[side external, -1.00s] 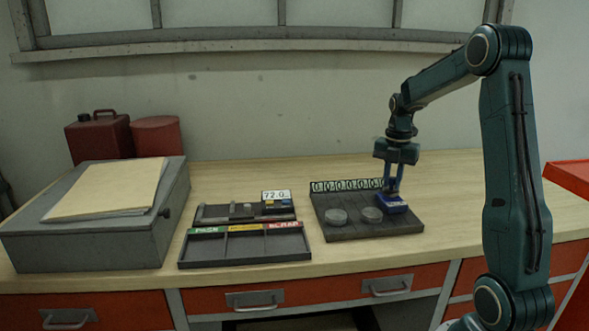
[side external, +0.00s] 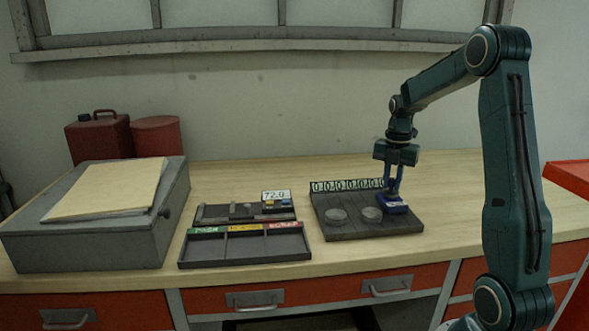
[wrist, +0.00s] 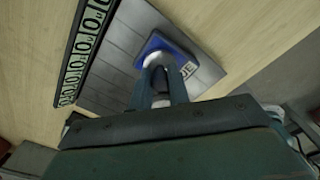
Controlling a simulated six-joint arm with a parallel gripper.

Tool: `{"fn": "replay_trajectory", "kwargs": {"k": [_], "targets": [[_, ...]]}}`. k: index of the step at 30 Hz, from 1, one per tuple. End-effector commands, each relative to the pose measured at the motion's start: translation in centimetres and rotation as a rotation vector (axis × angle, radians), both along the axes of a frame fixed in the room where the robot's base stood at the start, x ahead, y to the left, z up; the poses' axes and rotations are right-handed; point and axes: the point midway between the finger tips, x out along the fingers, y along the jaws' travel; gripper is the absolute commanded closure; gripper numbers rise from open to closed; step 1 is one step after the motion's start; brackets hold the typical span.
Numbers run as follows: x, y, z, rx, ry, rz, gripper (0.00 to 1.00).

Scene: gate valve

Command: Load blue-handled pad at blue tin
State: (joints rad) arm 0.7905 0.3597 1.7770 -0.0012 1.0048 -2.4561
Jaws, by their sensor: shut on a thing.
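A blue block-like thing with a label (side external: 391,204) sits at the right side of the dark grey board (side external: 350,233). In the wrist view it is a blue square (wrist: 186,62) with a pale round part in it and letters ending in "UE" beside it. My gripper (side external: 393,188) points down at it, and its fingers (wrist: 160,88) are shut on a handle, mostly hidden between them. I cannot tell pad from tin in the blue thing.
A strip of number dials (side external: 346,185) stands along the board's back edge. A three-compartment tray (side external: 245,247) with green, yellow and red labels lies to the left, behind it a rack with a "72.0" display (side external: 276,195). A grey box (side external: 95,230) with folders stands far left.

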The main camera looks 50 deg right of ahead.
Motion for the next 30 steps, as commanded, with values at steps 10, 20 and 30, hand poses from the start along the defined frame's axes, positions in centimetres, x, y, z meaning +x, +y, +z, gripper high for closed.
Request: {"fn": "replay_trajectory", "kwargs": {"k": [10,20,30], "targets": [[0.01,-0.01,-0.29,0.000,0.000,0.000,1.00],[0.00,-0.01,-0.57,0.000,0.000,0.000,1.00],[0.01,-0.01,-0.61,0.000,0.000,0.000,1.00]]}}
